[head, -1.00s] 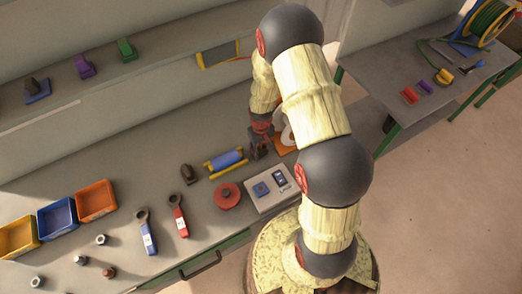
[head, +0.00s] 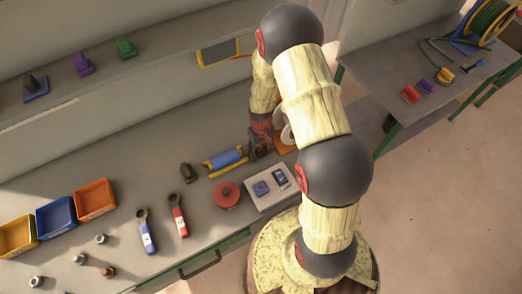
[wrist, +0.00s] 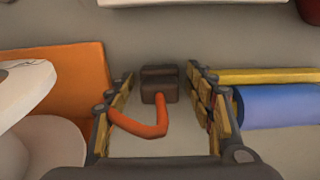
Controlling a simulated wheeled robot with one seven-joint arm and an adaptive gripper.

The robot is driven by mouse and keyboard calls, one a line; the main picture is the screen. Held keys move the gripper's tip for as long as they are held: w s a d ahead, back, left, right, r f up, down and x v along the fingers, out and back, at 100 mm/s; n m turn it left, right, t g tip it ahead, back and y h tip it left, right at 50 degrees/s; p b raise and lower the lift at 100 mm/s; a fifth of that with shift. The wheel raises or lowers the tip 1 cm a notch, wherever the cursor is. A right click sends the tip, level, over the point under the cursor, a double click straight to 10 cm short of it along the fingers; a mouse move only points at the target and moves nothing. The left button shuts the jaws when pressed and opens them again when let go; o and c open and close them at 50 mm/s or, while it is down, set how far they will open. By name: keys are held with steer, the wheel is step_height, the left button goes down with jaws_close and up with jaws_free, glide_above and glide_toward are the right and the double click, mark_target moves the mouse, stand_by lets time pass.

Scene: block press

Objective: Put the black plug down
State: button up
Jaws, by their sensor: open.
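The black plug (wrist: 159,84) is a dark, blocky piece with a bent orange cable (wrist: 150,128) coming from its near side. In the wrist view it lies on the grey bench, between the tips of my gripper (wrist: 160,88). The fingers are spread, with a visible gap on each side of the plug. In the head view my gripper (head: 262,146) is low over the bench, beside the blue roll, and it hides the plug there.
A blue roll with yellow bars (head: 225,159) is close on one side, an orange base (wrist: 75,85) with white round parts on the other. A white panel (head: 271,188) and a red round piece (head: 227,195) are near. A dark block (head: 186,172) stands farther left.

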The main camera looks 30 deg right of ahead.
steer(key=shift+r+p, duration=0.45)
steer(key=shift+r, duration=0.1)
step_height(320, 180, up, 12)
step_height(320, 180, up, 9)
steer(key=t, duration=0.1)
glide_above(261, 147)
steer(key=a, duration=0.2)
steer(key=s+a+r+t, duration=0.1)
steer(key=s+a+r, duration=0.1)
steer(key=r, duration=0.4)
steer(key=s+a+r+t, duration=0.1)
steer(key=s+r, duration=0.2)
steer(key=r, duration=0.3)
steer(key=s+a+r+t, duration=0.1)
steer(key=s+a+r, duration=0.1)
steer(key=s+r, duration=0.4)
steer(key=s+a+r+t, duration=0.1)
steer(key=s+a+r, duration=0.1)
steer(key=s+r, duration=0.4)
steer(key=shift+s+a+t, duration=0.3)
steer(key=shift+s+a, duration=0.1)
steer(key=shift+s, duration=0.5)
